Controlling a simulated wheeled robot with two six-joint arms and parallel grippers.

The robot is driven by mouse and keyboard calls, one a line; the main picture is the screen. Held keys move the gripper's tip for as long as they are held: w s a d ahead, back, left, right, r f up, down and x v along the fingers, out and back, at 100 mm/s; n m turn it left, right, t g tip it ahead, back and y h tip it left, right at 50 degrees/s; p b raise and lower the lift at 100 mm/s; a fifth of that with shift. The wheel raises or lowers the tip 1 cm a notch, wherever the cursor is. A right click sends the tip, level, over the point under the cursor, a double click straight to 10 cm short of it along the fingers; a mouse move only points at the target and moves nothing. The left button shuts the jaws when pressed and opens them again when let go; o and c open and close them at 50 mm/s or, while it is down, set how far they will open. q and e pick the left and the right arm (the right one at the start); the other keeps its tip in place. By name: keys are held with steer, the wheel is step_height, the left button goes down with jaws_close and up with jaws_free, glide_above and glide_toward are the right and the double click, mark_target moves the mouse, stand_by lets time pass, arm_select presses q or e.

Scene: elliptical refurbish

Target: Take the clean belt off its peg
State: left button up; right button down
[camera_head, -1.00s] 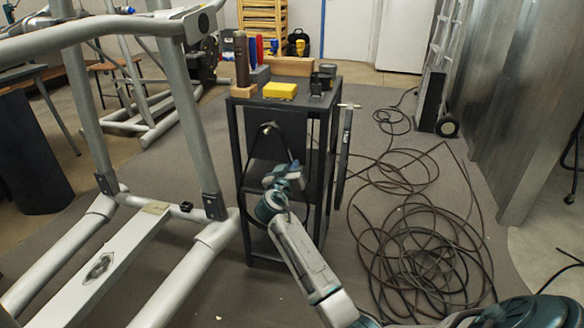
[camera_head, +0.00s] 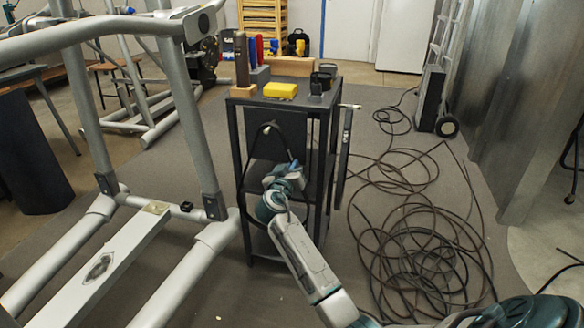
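A black belt (camera_head: 246,158) hangs as a long loop from a peg near the top of the front of a dark shelf cart (camera_head: 233,130). The loop's upper bend shows around the peg (camera_head: 267,128). Its lower part runs down behind my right arm. My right gripper (camera_head: 284,168) is in front of the cart, at the middle height of the belt loop. My own wrist hides its fingers, so I cannot tell whether they are open or touch the belt. My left gripper is not in view.
On the cart top are a yellow block (camera_head: 280,90), a black cup-like item (camera_head: 320,82) and upright tools in a holder. A grey tubular frame (camera_head: 190,130) stands close at left. Coiled cable (camera_head: 420,250) covers the floor at right.

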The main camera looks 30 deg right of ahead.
steer(key=shift+r, duration=0.1)
steer(key=shift+r+p, duration=0.8)
steer(key=shift+r, duration=0.4)
steer(key=v, duration=1.5)
stand_by(0.6)
steer(key=shift+f, duration=0.1)
